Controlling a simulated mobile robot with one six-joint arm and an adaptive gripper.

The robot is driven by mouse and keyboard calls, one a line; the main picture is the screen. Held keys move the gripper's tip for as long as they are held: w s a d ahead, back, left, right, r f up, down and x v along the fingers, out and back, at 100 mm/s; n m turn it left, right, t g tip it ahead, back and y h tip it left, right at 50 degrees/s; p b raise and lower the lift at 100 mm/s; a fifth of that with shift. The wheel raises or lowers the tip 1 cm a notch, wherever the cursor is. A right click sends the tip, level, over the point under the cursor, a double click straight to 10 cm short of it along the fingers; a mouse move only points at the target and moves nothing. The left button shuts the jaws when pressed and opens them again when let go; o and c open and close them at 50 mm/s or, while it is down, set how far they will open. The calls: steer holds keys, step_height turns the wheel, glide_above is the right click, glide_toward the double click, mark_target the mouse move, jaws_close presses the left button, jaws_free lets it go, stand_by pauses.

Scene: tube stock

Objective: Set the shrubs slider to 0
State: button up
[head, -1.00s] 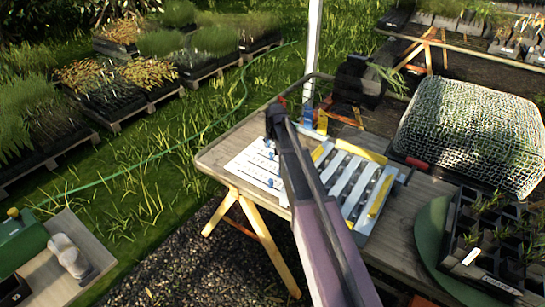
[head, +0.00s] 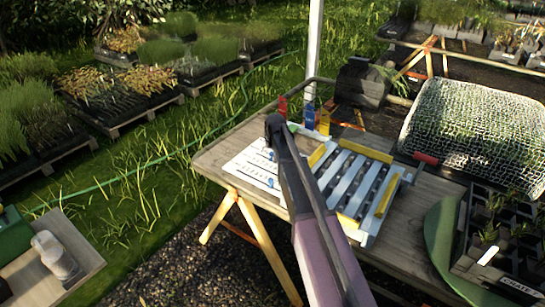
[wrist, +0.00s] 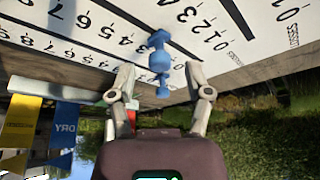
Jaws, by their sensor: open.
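A white slider board (head: 247,165) with printed number scales lies at the left end of the wooden table, and it fills the top of the wrist view (wrist: 100,25). Blue slider knobs (head: 270,155) show on it. In the wrist view a blue knob (wrist: 160,60) stands off the board, in front of the gap between my fingertips. My gripper (wrist: 160,77) is open, its two fingers apart on either side of that gap; I cannot tell whether either touches the knob. The small scale labels are too blurred to tell which slider is shrubs. My arm hides part of the board.
A slatted frame with yellow edges (head: 383,195) lies right of the board. A netted mound (head: 465,135), a green disc (head: 440,250) and a black crate (head: 462,230) are further right. Blue and yellow upright pieces (head: 324,122) stand behind the board. Grass lies left of the table.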

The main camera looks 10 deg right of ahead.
steer(key=shift+w+f, duration=0.2)
steer(key=shift+f, duration=0.25)
jaws_close()
